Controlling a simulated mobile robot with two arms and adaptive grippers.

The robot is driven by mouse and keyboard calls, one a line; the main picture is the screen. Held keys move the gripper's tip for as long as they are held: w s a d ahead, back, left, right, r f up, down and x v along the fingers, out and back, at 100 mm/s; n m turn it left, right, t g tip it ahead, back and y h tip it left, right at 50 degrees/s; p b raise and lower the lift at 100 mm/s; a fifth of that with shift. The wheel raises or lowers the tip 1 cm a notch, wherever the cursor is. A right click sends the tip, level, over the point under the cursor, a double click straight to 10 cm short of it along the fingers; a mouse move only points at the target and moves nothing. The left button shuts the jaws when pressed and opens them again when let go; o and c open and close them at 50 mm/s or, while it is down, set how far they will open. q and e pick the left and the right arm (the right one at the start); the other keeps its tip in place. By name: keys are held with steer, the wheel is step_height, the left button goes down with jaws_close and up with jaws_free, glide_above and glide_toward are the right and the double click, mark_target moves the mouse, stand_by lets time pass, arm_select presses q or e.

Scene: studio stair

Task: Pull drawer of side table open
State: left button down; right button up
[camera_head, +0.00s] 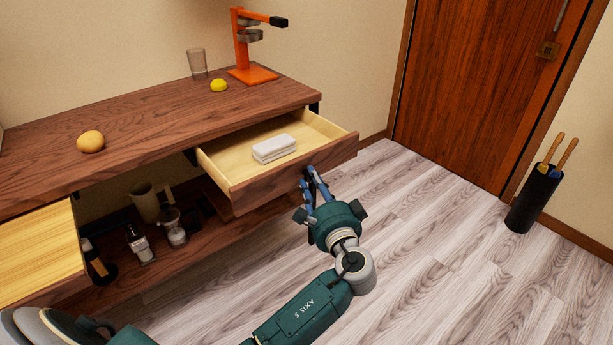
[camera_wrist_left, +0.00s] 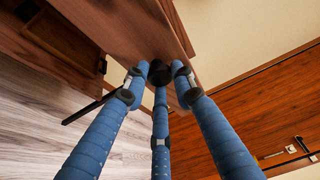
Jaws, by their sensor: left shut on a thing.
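The side table (camera_head: 130,113) is dark wood and stands against the wall at the left and middle of the head view. Its right drawer (camera_head: 294,179) is pulled out, showing a pale wood inside with a white folded item (camera_head: 274,149) in it. My left gripper (camera_head: 309,176) is at the drawer's front face, with its blue fingers shut on the drawer's knob. The left wrist view shows the three fingers closed around the dark round knob (camera_wrist_left: 159,73) on the wood front. The fingers partly hide the knob. My right gripper is not in view.
A second drawer (camera_head: 42,255) at the left is also open. A black umbrella stand (camera_head: 533,200) is at the right; the floor between is clear.

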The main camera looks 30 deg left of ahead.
arm_select(q)
steer(key=shift+d, duration=0.15)
steer(key=c, duration=1.4)
jaws_free()
steer(key=v, duration=1.2)
